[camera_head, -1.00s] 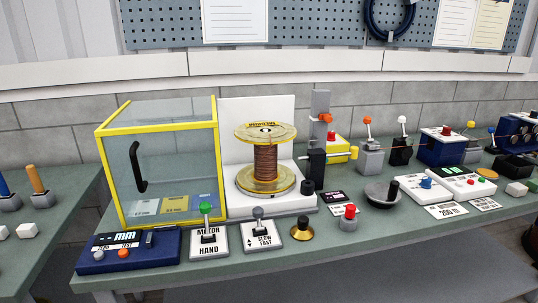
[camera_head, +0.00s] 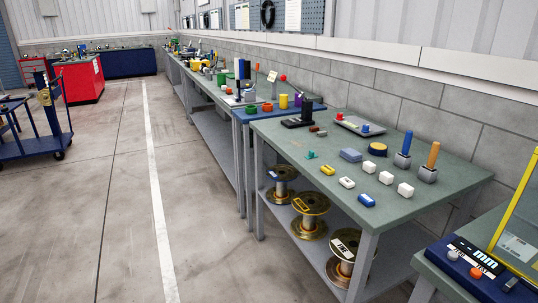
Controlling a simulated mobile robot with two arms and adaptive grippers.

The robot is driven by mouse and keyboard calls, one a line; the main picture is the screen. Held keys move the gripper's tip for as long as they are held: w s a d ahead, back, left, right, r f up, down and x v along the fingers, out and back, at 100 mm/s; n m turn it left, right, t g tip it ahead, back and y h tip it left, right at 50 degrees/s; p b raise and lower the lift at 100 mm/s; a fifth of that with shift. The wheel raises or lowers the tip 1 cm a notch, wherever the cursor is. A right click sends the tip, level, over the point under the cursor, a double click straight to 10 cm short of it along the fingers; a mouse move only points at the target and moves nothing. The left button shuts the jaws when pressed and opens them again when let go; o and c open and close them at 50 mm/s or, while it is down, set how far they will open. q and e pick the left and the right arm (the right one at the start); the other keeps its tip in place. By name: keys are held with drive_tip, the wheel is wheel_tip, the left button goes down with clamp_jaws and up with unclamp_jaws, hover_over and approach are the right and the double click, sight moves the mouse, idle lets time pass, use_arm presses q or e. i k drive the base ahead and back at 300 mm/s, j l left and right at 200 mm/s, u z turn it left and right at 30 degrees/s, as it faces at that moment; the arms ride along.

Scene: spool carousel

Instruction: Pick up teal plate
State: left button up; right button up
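A small teal piece (camera_head: 311,155) lies on the near green-topped bench (camera_head: 280,128), close to its left edge. It is the only clearly teal thing on that bench, but it is too small to tell whether it is a plate. Neither of my grippers is in view.
Around it are a yellow block (camera_head: 328,169), a blue-grey block (camera_head: 350,155), a black stand (camera_head: 300,118) and a grey tray (camera_head: 360,126). Spools sit on the shelf below, such as this one (camera_head: 311,203). The floor (camera_head: 120,200) left of the bench is clear. A blue cart (camera_head: 35,145) stands far left.

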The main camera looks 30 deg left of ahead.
sight(312, 154)
drive_tip(key=u, duration=0.75)
drive_tip(key=z, duration=2.2)
drive_tip(key=j+u, duration=0.2)
drive_tip(key=j, duration=0.75)
drive_tip(key=i, duration=0.05)
